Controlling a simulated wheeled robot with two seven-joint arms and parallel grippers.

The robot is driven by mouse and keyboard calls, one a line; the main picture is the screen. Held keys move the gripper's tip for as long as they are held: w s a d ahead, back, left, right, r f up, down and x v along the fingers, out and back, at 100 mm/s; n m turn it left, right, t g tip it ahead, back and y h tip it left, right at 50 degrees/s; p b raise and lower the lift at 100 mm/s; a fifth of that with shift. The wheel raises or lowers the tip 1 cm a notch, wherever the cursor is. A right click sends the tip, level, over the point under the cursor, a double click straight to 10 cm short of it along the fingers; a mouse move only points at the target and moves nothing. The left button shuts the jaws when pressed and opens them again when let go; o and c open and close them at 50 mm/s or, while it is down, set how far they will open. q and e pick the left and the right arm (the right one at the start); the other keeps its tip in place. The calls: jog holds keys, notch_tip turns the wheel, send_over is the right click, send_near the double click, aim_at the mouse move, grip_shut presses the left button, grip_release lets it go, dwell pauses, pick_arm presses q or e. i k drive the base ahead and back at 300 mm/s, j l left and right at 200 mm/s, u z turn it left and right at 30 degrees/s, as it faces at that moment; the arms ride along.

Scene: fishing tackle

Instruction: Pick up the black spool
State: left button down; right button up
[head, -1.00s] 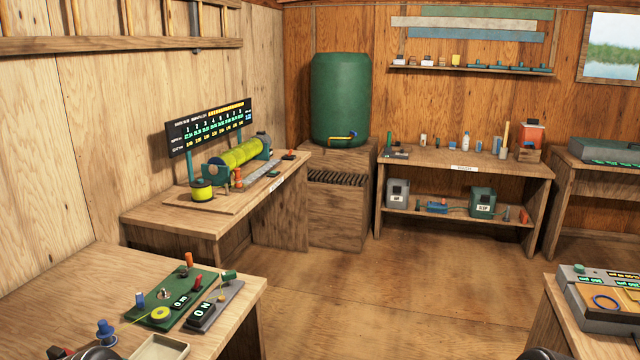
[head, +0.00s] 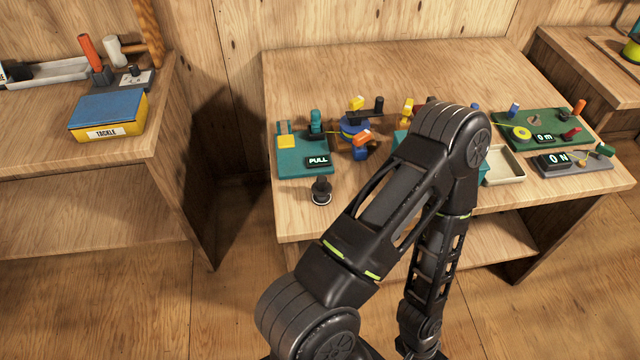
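A small black spool-shaped piece with a pale rim at its base (head: 321,190) stands upright near the front edge of the wooden workbench (head: 400,70), in front of the teal PULL unit (head: 303,160). I take it to be the black spool, but it is small in the view. One of my black arms rises from the bottom, bends over the bench and runs down again to the right of the piece. Neither gripper's fingers show. Nothing is seen touching the piece.
A blue reel with an orange handle (head: 355,128) sits behind the piece. A cream tray (head: 502,166) and a green board (head: 548,128) are to the right. A blue-and-yellow TACKLE box (head: 108,116) is on the left bench. A floor gap separates the benches.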

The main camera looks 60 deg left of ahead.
aim_at(321, 189)
jog(key=u, duration=2.1)
